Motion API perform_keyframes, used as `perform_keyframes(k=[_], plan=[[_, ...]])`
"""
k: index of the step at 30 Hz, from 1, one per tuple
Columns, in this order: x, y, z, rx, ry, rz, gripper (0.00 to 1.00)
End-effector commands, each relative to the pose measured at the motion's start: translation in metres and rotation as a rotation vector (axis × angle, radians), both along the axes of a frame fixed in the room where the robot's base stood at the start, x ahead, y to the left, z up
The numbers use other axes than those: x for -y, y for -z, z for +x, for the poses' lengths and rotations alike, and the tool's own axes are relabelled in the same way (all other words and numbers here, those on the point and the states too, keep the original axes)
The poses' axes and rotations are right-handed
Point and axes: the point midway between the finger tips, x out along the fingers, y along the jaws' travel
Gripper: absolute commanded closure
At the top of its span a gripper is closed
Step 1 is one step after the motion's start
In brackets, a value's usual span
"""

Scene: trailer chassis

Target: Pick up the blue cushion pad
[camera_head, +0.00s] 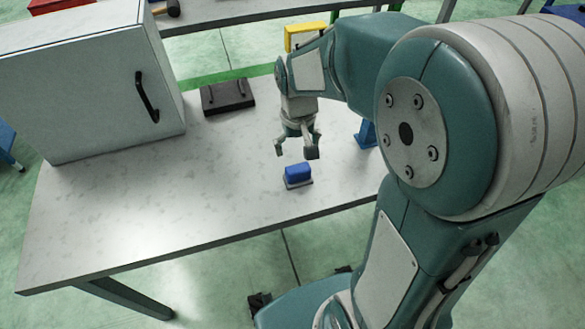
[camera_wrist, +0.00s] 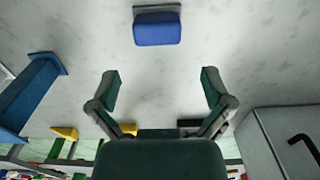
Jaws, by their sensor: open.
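The blue cushion pad (camera_head: 298,172) is a small blue block on a thin grey base, lying on the grey-white table (camera_head: 200,196) near its front edge. In the wrist view the pad (camera_wrist: 158,29) shows at the top centre, beyond my fingertips. My gripper (camera_head: 297,153) points down above the table, just behind the pad and apart from it. In the wrist view its two fingers (camera_wrist: 160,84) are spread wide with nothing between them.
A white cabinet (camera_head: 85,85) with a black handle stands on the table's left. A dark flat box (camera_head: 228,97) lies behind my gripper. A blue post-like thing (camera_wrist: 28,95) stands at the left in the wrist view. The table's front-middle is clear.

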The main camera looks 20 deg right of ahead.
Motion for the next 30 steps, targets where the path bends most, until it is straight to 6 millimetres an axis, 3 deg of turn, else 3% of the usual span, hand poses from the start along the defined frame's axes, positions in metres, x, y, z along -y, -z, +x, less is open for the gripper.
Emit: perform_keyframes(k=[3, 11, 18, 28, 30], plan=[[0.0, 0.022, -0.001, -0.005, 0.001, 0.0, 0.0], [-0.002, 0.045, 0.0, -0.002, 0.0, -0.003, 0.0], [0.0, 0.081, 0.001, -0.004, 0.0, -0.002, 0.0], [0.0, 0.089, 0.001, 0.001, 0.0, -0.002, 0.0], [0.0, 0.089, 0.001, 0.001, 0.0, -0.002, 0.31]])
